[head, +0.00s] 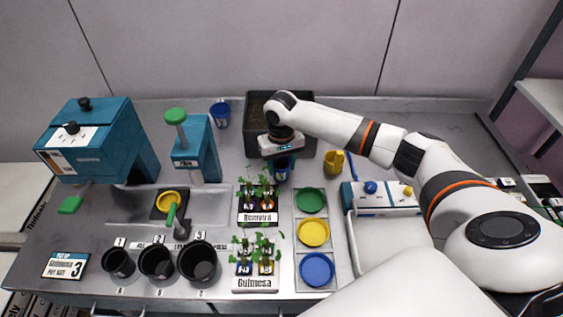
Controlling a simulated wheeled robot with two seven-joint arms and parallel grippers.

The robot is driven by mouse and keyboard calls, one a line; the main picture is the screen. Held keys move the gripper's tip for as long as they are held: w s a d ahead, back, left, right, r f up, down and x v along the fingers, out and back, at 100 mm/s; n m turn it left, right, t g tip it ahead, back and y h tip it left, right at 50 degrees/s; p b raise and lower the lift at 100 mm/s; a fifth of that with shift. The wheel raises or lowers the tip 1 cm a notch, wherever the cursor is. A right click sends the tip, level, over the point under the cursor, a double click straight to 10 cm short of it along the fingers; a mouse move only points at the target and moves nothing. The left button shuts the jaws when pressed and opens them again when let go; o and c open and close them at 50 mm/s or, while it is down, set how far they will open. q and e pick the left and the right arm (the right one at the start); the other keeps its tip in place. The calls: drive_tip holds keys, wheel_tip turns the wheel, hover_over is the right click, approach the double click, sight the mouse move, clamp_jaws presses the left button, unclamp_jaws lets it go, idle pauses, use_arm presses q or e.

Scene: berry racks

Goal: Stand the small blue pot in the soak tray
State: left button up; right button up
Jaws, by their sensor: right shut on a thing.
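My right gripper (282,155) points down near the front edge of a dark bin and is shut on a small blue pot (283,170). The pot hangs upright, just behind the rear plant rack; its upper part is partly hidden by the gripper. I cannot tell for sure that this is the soak tray. My left gripper is not in view.
The dark open bin (308,152) stands at the back. Two plant racks (255,283) and a holder with green, yellow and blue dishes (313,233) stand in front. A yellow jug (333,162), blue cup (220,115), teal machines (100,140) and black pots (198,263) surround the work area.

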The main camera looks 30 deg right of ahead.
drive_tip(key=o, duration=0.9)
drive_tip(key=shift+f, duration=0.1)
drive_tip(key=shift+o, duration=0.2)
